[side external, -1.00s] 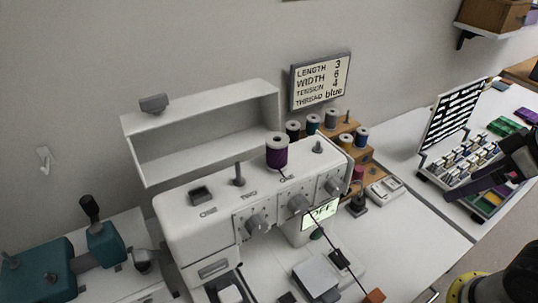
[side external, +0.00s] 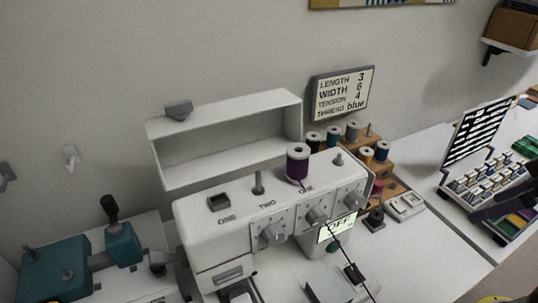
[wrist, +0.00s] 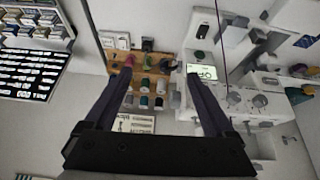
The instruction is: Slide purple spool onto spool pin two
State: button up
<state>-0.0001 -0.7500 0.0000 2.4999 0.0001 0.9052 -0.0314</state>
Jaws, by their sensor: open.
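The purple spool (side external: 298,163) stands upright on top of the white sewing machine (side external: 205,240), above a label reading ONE. A purple thread runs from it. Spool pin two (side external: 258,183), a bare grey post by the label TWO, stands to its left. Another bare post (side external: 338,157) stands to its right. In the wrist view my gripper (wrist: 158,68) is open and empty, its dark fingers wide apart over the thread rack and machine side. I cannot surely pick out the purple spool in that view. The gripper is far from the spool.
A wooden rack (side external: 383,172) of several spools stands behind the machine's right end. An open white shelf box (side external: 225,110) rises behind the machine. A settings sign (side external: 343,93) hangs on the wall. A teal device (side external: 60,268) sits at left.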

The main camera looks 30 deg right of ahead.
jog(key=w+a+r+n+g, duration=0.25)
jog(key=w+r+n, duration=0.45)
jog(key=r, duration=0.4)
jog(key=w+a+r+n+g, duration=0.1)
jog(key=w+a+r+n, duration=0.3)
jog(key=w+r+n, duration=0.45)
jog(key=n+g, duration=0.2)
jog(key=n, duration=0.2)
send_over(299, 155)
jog(key=w+d, duration=0.1)
notch_tip(299, 155, down, 6)
jog(key=f, duration=1.3)
jog(key=shift+w+f, duration=0.2)
jog(key=shift+w, duration=0.05)
grip_shut()
